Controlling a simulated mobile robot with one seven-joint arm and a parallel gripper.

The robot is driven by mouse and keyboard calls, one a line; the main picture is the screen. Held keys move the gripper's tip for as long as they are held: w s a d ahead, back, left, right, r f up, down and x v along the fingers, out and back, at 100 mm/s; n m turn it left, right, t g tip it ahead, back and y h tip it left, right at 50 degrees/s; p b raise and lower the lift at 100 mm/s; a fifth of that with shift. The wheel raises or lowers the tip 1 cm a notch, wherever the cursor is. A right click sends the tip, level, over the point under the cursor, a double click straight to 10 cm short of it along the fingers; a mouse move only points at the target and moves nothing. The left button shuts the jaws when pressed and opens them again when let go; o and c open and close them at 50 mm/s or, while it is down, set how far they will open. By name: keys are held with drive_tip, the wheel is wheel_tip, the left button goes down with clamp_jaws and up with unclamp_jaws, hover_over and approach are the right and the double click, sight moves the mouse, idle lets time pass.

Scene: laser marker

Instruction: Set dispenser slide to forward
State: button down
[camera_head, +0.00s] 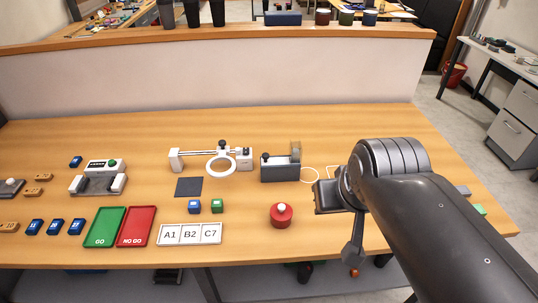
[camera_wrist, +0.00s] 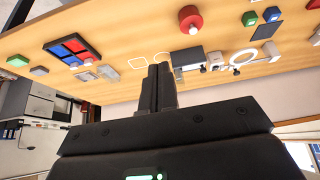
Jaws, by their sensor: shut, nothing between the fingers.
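The dispenser (camera_head: 281,173) is a dark grey box on the table, with a brownish roll (camera_head: 295,151) at its right end and a black knob (camera_head: 265,157) at its left end. It also shows upside down in the wrist view (camera_wrist: 188,58), just right of my fingers. I take the knob to be on the slide; its setting cannot be read. My gripper (camera_wrist: 160,70) is shut and empty, its fingers together. In the head view my arm comes in from the right and hides the fingers. They appear apart from the dispenser; the exact gap is unclear.
A red button (camera_head: 281,215) stands in front of the dispenser. A white ring-shaped fixture (camera_head: 221,167) stands left of it, and a thin white loop (camera_head: 310,174) lies right of it. A black tray with red and blue squares (camera_wrist: 75,48) shows in the wrist view. Bare table lies behind the dispenser.

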drive_tip(key=w+a+r+n+g+h, duration=0.1)
drive_tip(key=w+a+r+n+g, duration=0.2)
drive_tip(key=w, duration=0.8)
drive_tip(key=w+a+r+n+g, duration=0.1)
drive_tip(key=w+a+r+n, duration=0.35)
drive_tip(key=w, duration=0.55)
drive_tip(key=w+a+f+n+g+h, duration=0.1)
drive_tip(key=w+a+f+n, duration=0.1)
drive_tip(key=w+a+f, duration=0.3)
drive_tip(key=w+a+f+n+g+h, duration=0.1)
drive_tip(key=w+a+f+n+g, duration=0.1)
drive_tip(key=w+a+f, duration=0.4)
drive_tip(key=w+a+n, duration=0.1)
drive_tip(key=w, duration=0.4)
drive_tip(key=shift+w+a, duration=0.15)
drive_tip(key=shift+a, duration=0.25)
drive_tip(key=shift+f, duration=0.15)
drive_tip(key=x, duration=0.9)
drive_tip(key=shift+d+f, duration=0.2)
drive_tip(key=shift+f, duration=0.1)
drive_tip(key=s+d, duration=0.1)
drive_tip(key=s+d+f, duration=0.1)
drive_tip(key=d, duration=0.1)
drive_tip(key=shift+d, duration=0.3)
